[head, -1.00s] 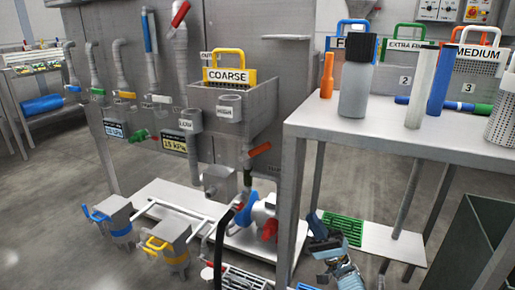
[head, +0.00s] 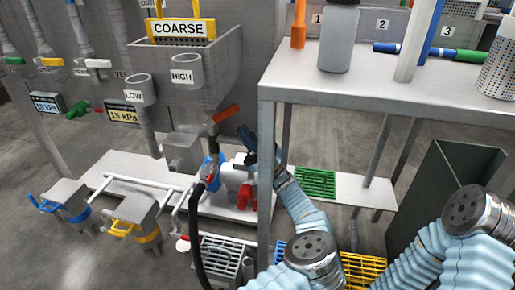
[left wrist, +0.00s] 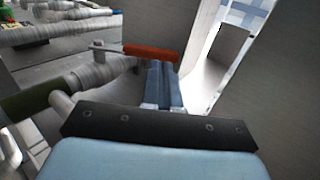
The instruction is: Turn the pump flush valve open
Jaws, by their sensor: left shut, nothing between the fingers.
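An orange-red valve handle (head: 225,113) sits slanted on the upright pipe above the blue and white pump (head: 232,174). No label tells me whether it is the flush valve; a red part (head: 247,196) also shows low on the pump. My left gripper (head: 243,131) is just right of and slightly below the orange-red handle, beside the table leg. In the left wrist view the shut, empty fingers (left wrist: 160,66) point at a red handle (left wrist: 150,52), which lies crosswise at their tips. I cannot tell whether they touch it. My right gripper is out of view.
The steel table (head: 400,75) and its front leg (head: 265,180) stand close to my left arm. A black hose (head: 198,235) hangs in front of the pump. A green grate (head: 315,183) lies on the low shelf. A dark bin (head: 450,190) stands at right.

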